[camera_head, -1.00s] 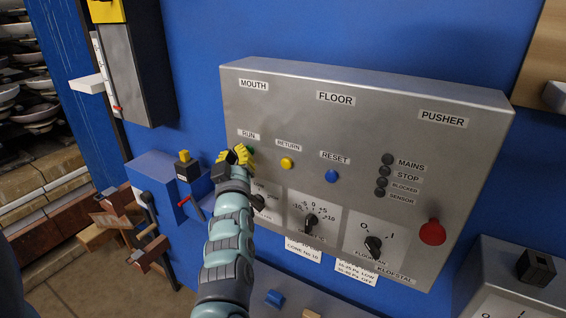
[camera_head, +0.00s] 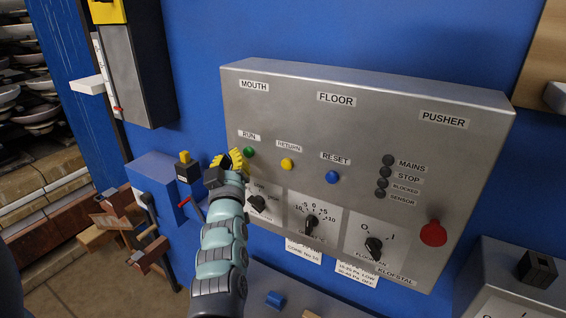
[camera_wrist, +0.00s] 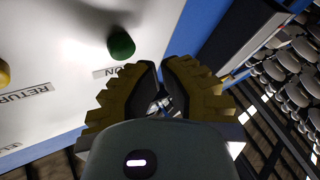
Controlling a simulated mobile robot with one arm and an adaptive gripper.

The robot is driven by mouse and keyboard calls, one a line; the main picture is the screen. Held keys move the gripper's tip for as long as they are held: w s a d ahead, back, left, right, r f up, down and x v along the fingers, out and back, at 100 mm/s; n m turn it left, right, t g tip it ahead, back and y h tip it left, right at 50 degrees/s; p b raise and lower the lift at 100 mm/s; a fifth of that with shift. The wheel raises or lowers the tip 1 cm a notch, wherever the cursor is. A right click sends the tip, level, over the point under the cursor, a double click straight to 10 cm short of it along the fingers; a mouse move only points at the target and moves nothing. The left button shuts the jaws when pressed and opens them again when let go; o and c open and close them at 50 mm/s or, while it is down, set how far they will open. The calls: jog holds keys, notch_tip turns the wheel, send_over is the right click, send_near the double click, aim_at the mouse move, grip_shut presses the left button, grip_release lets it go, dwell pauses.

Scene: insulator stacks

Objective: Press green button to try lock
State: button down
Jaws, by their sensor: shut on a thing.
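The green button (camera_head: 249,152), under the RUN label (camera_head: 249,135), is on the left of the grey control panel (camera_head: 310,115). It stands out as a dark green knob in the wrist view (camera_wrist: 121,45). My gripper (camera_head: 235,159) is just left of the button, at the panel's left edge. In the wrist view its yellow ribbed fingers (camera_wrist: 161,66) are drawn close together, apart from the button. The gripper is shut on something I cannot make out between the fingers.
A yellow button (camera_head: 288,164) and a blue button (camera_head: 332,177) are to the right. Rotary knobs (camera_head: 311,223) are below, and a red knob (camera_head: 433,233) is at the lower right. A blue box (camera_head: 155,180) stands left of the panel.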

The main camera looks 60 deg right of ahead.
jog(key=a, duration=0.3)
jog(key=a+b, duration=0.1)
jog(key=shift+s+a, duration=0.25)
jog(key=shift+a, duration=0.15)
dwell(0.6)
